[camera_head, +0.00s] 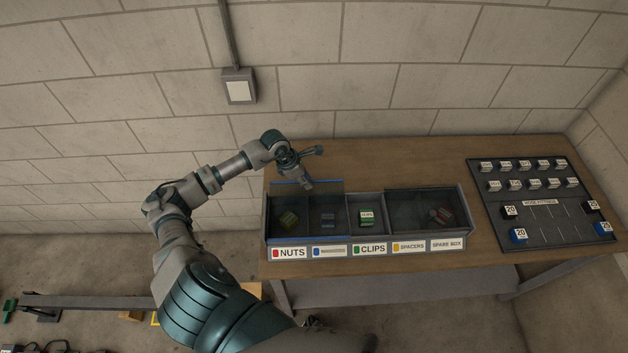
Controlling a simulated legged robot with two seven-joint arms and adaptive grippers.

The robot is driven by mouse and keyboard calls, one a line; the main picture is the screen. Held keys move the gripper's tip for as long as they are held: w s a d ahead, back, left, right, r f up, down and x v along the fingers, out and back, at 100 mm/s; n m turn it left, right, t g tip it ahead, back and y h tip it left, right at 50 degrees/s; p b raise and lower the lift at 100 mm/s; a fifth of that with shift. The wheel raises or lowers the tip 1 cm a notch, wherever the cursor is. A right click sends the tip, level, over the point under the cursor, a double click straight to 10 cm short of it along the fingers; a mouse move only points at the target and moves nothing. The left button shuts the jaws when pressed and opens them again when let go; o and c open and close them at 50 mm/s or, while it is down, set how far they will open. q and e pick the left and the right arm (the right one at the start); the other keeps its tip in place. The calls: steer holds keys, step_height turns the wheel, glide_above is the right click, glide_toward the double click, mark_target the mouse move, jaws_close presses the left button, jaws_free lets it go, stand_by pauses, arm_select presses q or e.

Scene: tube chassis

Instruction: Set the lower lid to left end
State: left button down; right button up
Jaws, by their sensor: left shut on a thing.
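A grey compartment box (356,238) stands on the table. A clear lid with blue edges (280,184) covers its two left compartments, NUTS and the one beside it, at the left end. A second, dark see-through lid (415,200) covers the two right compartments, SPACERS and SPARE BOX. The CLIPS compartment between them is uncovered. I cannot tell from this view which lid runs lower. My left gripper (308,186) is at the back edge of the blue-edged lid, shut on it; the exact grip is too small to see. My right gripper is not in view.
Several small parts lie in the compartments, including a green block (367,217) in CLIPS. A dark board (540,205) with labelled blocks lies to the right on the wooden table (420,150). A wall box (239,90) hangs behind. The table behind the box is clear.

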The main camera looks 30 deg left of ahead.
arm_select(q)
steer(key=shift+a, duration=0.15)
steer(key=c, duration=1)
jaws_free()
steer(key=shift+o, duration=0.4)
steer(key=shift+a, duration=0.2)
steer(key=shift+a+r, duration=0.15)
steer(key=shift+r, duration=0.05)
steer(key=v, duration=1.1)
steer(key=shift+s, duration=0.15)
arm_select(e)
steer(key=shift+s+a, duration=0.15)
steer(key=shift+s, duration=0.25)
